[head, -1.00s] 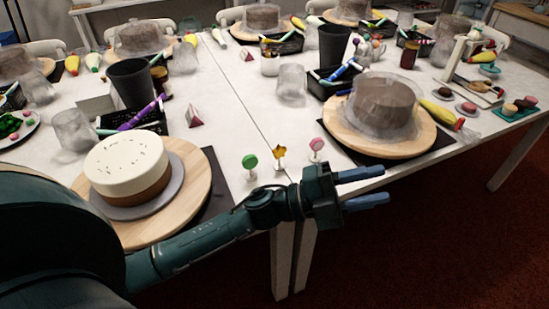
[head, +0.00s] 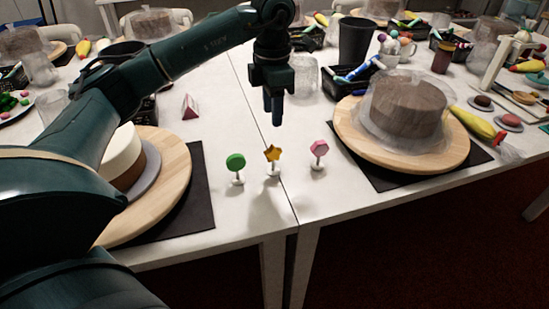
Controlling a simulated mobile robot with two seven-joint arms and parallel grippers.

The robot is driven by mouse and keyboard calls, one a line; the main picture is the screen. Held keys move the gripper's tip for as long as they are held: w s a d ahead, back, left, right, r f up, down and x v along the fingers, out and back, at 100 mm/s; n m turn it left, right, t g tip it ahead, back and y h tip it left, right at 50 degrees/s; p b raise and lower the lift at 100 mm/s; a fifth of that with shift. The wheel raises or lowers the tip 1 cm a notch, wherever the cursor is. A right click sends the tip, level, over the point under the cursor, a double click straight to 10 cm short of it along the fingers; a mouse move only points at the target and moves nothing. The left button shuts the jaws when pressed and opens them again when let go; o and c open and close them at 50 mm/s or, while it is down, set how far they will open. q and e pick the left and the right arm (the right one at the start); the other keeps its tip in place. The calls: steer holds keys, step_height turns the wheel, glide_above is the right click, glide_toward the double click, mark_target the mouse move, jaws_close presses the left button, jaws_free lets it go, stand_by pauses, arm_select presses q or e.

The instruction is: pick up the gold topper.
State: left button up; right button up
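The gold star-shaped topper (head: 273,154) stands upright on a small white base near the front edge of the table, between a green round topper (head: 236,163) and a pink topper (head: 319,150). My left gripper (head: 272,117) points straight down above and behind the gold topper in the picture, apart from it. Its two fingers show nearly one behind the other, staggered, with nothing between them; it looks open. My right gripper is not in view.
A cream-topped cake on a wooden turntable (head: 172,190) stands at left, partly behind my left arm. A covered brown cake (head: 405,106) stands on a turntable (head: 437,157) at right. The white tabletop around the toppers is clear.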

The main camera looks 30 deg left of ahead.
mark_target(273, 145)
arm_select(q)
step_height(273, 145, down, 5)
steer(key=shift+f, duration=0.1)
steer(key=shift+s+d+f+b, duration=0.1)
steer(key=shift+s+f+b, duration=0.05)
steer(key=shift+f, duration=1.2)
steer(key=shift+s+d+f+b, duration=0.1)
steer(key=shift+f+b, duration=0.05)
steer(key=shift+f, duration=1.2)
steer(key=shift+c, duration=0.2)
jaws_close()
